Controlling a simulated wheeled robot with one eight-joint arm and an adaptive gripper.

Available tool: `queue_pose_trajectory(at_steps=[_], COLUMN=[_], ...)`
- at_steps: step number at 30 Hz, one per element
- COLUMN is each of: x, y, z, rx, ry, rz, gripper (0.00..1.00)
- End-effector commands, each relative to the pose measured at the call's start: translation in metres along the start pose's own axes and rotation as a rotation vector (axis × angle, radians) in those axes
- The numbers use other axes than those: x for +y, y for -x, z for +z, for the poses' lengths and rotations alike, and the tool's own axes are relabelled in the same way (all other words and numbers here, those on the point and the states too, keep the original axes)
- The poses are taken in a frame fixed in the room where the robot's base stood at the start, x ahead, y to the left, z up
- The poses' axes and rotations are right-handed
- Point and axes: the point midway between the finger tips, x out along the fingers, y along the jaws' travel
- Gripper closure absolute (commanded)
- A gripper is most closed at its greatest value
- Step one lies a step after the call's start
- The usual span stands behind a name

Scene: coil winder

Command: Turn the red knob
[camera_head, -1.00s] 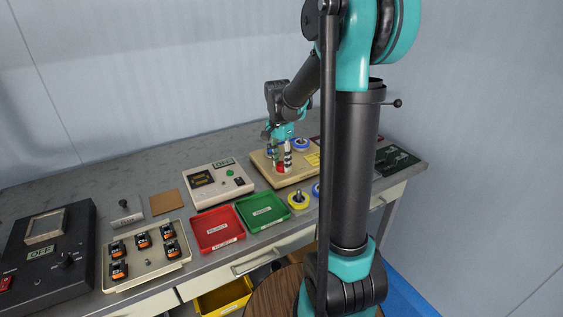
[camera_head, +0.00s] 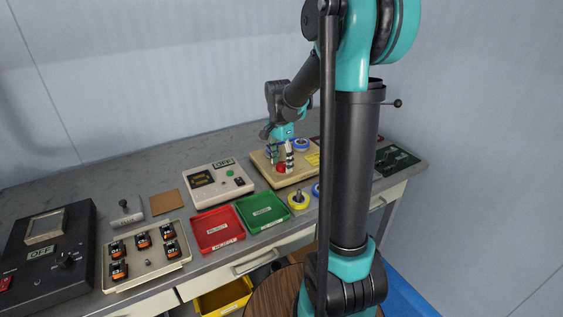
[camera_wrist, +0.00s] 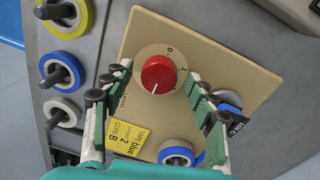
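The red knob (camera_wrist: 158,74) is round with a white pointer mark. It sits on a beige panel (camera_wrist: 228,62) with a printed dial around it. The knob also shows in the head view (camera_head: 281,168), low between the fingers. My gripper (camera_wrist: 157,78) is open, with one finger on each side of the knob and visible gaps between the fingers and it. It is empty. In the head view my gripper (camera_head: 281,155) points down over the panel. The exact height of the fingertips above the panel is hard to tell.
On the panel are a yellow label (camera_wrist: 126,138) and a blue-and-white roll (camera_wrist: 178,154); another roll is partly hidden by the right finger. Yellow, blue and white spools stand beside it. A green tray (camera_head: 262,212) and a grey control box (camera_head: 218,182) are to the left.

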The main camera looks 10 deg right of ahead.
Motion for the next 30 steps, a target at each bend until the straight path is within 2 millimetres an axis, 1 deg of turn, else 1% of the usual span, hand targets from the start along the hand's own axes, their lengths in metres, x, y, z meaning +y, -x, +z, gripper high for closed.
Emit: queue_pose_trajectory(at_steps=[7,11,14,21,24,27,30], x=[0.000,0.000,0.000,0.000,0.000,0.000,0.000], y=[0.002,0.014,0.032,0.080,0.096,0.108,0.116], z=[0.000,0.000,0.000,0.000,0.000,0.000,0.000], rx=[0.000,0.000,0.000,0.000,0.000,0.000,0.000], ry=[0.000,0.001,0.001,0.001,0.001,0.001,0.001], rz=[0.000,0.000,0.000,0.000,0.000,0.000,0.000], gripper=[0.43,0.43,0.43,0.43,0.43,0.43,0.43])
